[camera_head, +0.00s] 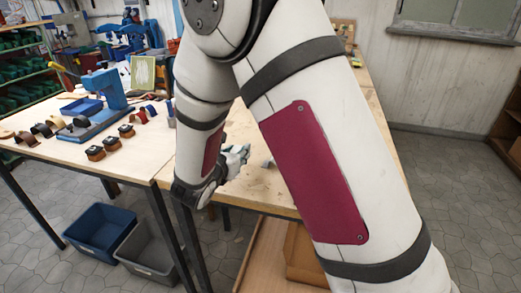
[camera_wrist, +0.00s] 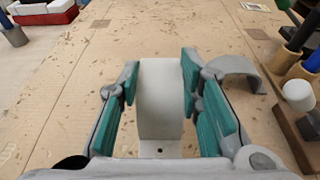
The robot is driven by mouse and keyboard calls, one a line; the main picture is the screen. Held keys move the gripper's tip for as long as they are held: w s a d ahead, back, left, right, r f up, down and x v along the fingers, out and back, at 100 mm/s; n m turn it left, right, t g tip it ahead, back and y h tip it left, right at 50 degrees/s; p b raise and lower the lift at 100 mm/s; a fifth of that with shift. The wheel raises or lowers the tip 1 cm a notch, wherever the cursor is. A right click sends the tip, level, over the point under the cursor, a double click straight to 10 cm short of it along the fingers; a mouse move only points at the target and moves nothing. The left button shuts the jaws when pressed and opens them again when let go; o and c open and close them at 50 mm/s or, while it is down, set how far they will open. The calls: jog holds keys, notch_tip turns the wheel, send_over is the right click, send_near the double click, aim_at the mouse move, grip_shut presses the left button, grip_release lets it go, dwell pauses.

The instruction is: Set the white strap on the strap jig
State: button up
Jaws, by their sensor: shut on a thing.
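My gripper (camera_wrist: 160,72) has its teal finger pads on both sides of a pale white strap (camera_wrist: 160,100) in the wrist view. The strap is a curved band, and a flat tab with a small hole shows at its near end. The gripper is shut on it, over the wooden bench. I cannot tell whether the strap touches the bench. In the head view my gripper (camera_head: 236,155) is small and partly behind my arm, and the strap cannot be made out there. I cannot surely identify the strap jig in either view.
A grey arched piece (camera_wrist: 236,68) lies just right of the fingers. A wooden tool rack (camera_wrist: 296,138) with several handles stands at the right. A red and white box (camera_wrist: 45,12) is at the far left. The left table (camera_head: 60,150) holds a blue press (camera_head: 108,92) and several small straps.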

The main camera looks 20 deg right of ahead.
jog(key=x, duration=0.3)
jog(key=r+x, duration=0.1)
jog(key=x, duration=0.2)
jog(key=r+x, duration=0.1)
jog(key=x, duration=0.2)
jog(key=shift+w+d+f, duration=0.15)
jog(key=shift+w+d, duration=0.2)
jog(key=shift+d, duration=0.05)
jog(key=shift+w+d+p, duration=0.3)
jog(key=shift+w+d, duration=0.1)
jog(key=shift+d, duration=0.05)
jog(key=shift+a+f, duration=0.2)
jog(key=shift+f, duration=1.55)
jog(key=shift+f, duration=0.1)
jog(key=shift+f, duration=0.1)
jog(key=o, duration=0.9)
